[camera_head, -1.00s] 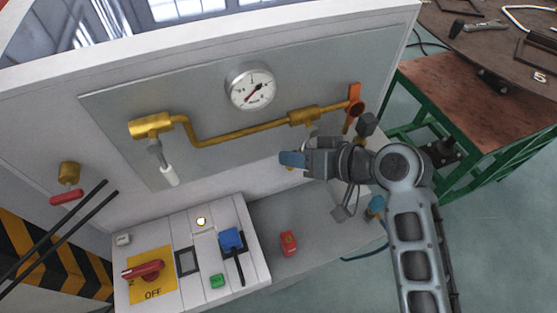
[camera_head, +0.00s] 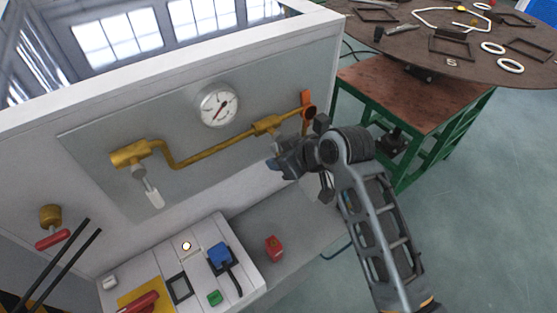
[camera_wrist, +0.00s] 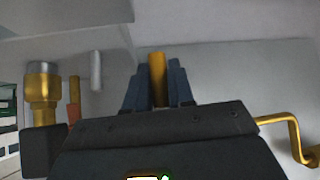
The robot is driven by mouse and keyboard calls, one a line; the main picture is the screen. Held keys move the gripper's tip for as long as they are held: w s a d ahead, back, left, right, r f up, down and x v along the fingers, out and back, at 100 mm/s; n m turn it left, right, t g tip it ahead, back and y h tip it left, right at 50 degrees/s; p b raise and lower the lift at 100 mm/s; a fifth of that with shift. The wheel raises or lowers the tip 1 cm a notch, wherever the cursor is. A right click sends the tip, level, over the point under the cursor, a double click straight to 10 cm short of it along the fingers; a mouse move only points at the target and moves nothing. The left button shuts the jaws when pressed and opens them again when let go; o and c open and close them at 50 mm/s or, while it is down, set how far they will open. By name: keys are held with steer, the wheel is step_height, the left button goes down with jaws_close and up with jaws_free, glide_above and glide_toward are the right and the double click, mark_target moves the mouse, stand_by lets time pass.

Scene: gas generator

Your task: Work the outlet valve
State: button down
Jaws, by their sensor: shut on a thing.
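My gripper (camera_head: 274,163) is in front of the panel, below the right part of the brass pipe (camera_head: 205,152). In the wrist view its dark blue fingers close around a brass-coloured rod (camera_wrist: 158,82). The head view hides this rod behind my gripper, so I cannot tell which valve it belongs to. An orange lever (camera_head: 306,104) stands upright at the pipe's right end, apart from my fingers. A valve with a white handle (camera_head: 153,195) hangs at the pipe's left end. No label shows which is the outlet valve.
A round gauge (camera_head: 218,105) sits above the pipe. Below are a control box (camera_head: 226,282) with a blue switch (camera_head: 220,256), and a red block (camera_head: 274,248) on the grey ledge. A green-framed workbench (camera_head: 395,95) stands at the right.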

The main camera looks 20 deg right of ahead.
stand_by(0.3)
steer(key=c, duration=1.1)
jaws_free()
steer(key=shift+v, duration=3.85)
